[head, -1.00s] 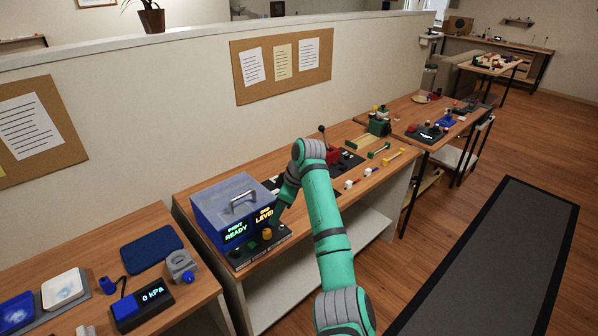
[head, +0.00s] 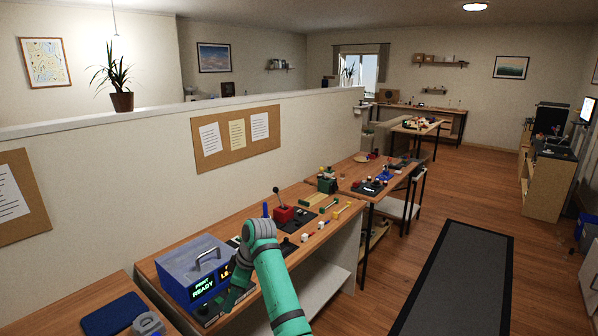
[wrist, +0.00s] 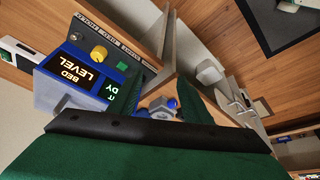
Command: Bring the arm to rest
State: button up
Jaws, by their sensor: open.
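My green arm reaches over the wooden bench in the head view, its elbow bent above the bench and its forearm sloping down to the left. My gripper (head: 222,300) is low beside the front of a blue box with a handle (head: 195,265), whose screen reads "PRINT READY"; the arm hides part of the second screen. I cannot tell whether the gripper touches the box.
A red block with a lever (head: 284,214) and several small parts stand further along the bench. A grey fixture (head: 147,324) and a dark blue pad (head: 114,314) lie on the nearer table. A partition wall (head: 120,180) runs behind. The floor with a dark mat (head: 455,285) is clear at right.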

jog(key=s+a+f+m+t+y, duration=0.1)
jog(key=s+a+f+m, duration=0.15)
jog(key=f, duration=0.45)
jog(key=s+a+f+m+t+y, duration=0.1)
jog(key=s+f, duration=0.2)
jog(key=f, duration=0.4)
jog(key=s+a+f+m+t+y, duration=0.1)
jog(key=s+a+f, duration=0.1)
jog(key=f, duration=0.5)
jog(key=s+d+f+m+t+h, duration=0.1)
jog(key=s+d+f+m+t, duration=0.15)
jog(key=s+f, duration=0.35)
jog(key=s+d+f+m+t, duration=0.2)
jog(key=s+f+m+t, duration=0.15)
jog(key=s, duration=0.55)
jog(key=s+d+r+m+t+h, duration=0.1)
jog(key=s+d+m+h, duration=0.15)
jog(key=s+d, duration=0.55)
jog(key=s+d+r+m+t+h, duration=0.1)
jog(key=s+d+m+t+h, duration=0.2)
jog(key=s, duration=0.8)
jog(key=s+d+r, duration=0.5)
jog(key=s+r, duration=0.3)
jog(key=r, duration=0.1)
jog(key=s+d+r+m+t+h, duration=0.1)
jog(key=s+d+r, duration=0.3)
jog(key=s+r, duration=0.4)
jog(key=shift+d+r+t, duration=0.3)
jog(key=shift+d+r, duration=0.05)
jog(key=shift+r, duration=0.2)
